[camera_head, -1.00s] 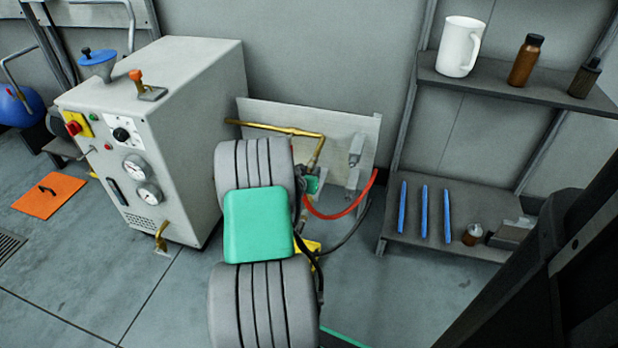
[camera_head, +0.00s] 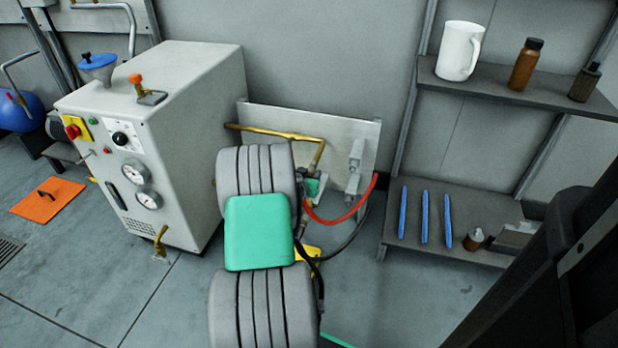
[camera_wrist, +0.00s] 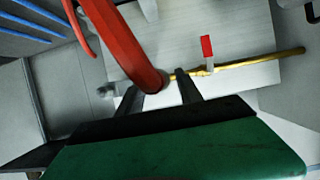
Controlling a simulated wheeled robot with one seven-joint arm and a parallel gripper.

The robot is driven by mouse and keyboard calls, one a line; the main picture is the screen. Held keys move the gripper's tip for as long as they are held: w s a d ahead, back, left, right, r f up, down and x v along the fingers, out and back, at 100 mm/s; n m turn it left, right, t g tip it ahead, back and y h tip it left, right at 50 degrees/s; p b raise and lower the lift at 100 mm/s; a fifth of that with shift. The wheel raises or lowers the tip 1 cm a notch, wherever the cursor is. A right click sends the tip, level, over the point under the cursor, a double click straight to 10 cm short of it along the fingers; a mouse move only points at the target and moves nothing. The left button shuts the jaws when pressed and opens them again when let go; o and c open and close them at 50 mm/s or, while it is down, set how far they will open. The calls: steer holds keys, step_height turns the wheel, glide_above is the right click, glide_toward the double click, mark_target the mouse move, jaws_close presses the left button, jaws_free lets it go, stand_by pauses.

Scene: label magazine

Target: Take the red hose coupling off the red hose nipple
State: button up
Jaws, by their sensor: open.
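The red hose (camera_head: 338,220) hangs in a loop in front of the back panel, its right end by the panel's right edge. In the wrist view the red hose (camera_wrist: 125,42) comes down from the top, and its dark lower end lies at the fingertips. My gripper (camera_wrist: 157,81) is open, with one finger on each side of that end; I cannot tell whether they touch it. The red coupling and nipple cannot be told apart from the hose end. In the head view my arm mostly hides my gripper.
A brass pipe (camera_wrist: 258,61) with a red-handled valve (camera_wrist: 207,48) runs close beyond the fingers. Grey fittings (camera_head: 354,160) stick out from the panel (camera_head: 270,115). A grey machine (camera_head: 165,130) stands left, and a shelf (camera_head: 490,85) with a mug and bottles stands right.

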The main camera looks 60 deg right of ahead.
stand_by(0.7)
jaws_close()
stand_by(0.6)
steer(key=shift+s+a, duration=0.25)
steer(key=shift+a, duration=1.25)
steer(key=shift+s+a, duration=0.2)
steer(key=shift+a, duration=1.3)
